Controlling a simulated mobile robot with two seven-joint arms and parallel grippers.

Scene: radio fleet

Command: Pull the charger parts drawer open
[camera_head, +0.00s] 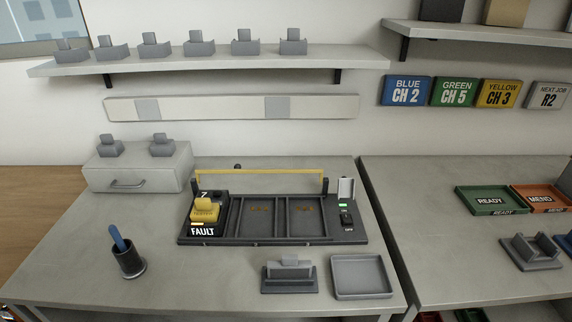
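A grey drawer unit (139,168) stands at the back left of the workbench, against the wall. Its front face has one bar handle (127,185), and the drawer looks shut. No label is readable on it. Two small grey blocks on stands (110,146) sit on top of the unit. Neither of my grippers is in view.
A charger base (272,220) with a yellow part (205,209) marked FAULT fills the bench middle, just right of the drawer unit. A cup with a blue-handled tool (128,256) stands in front of the unit. An empty grey tray (361,277) lies at front right.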

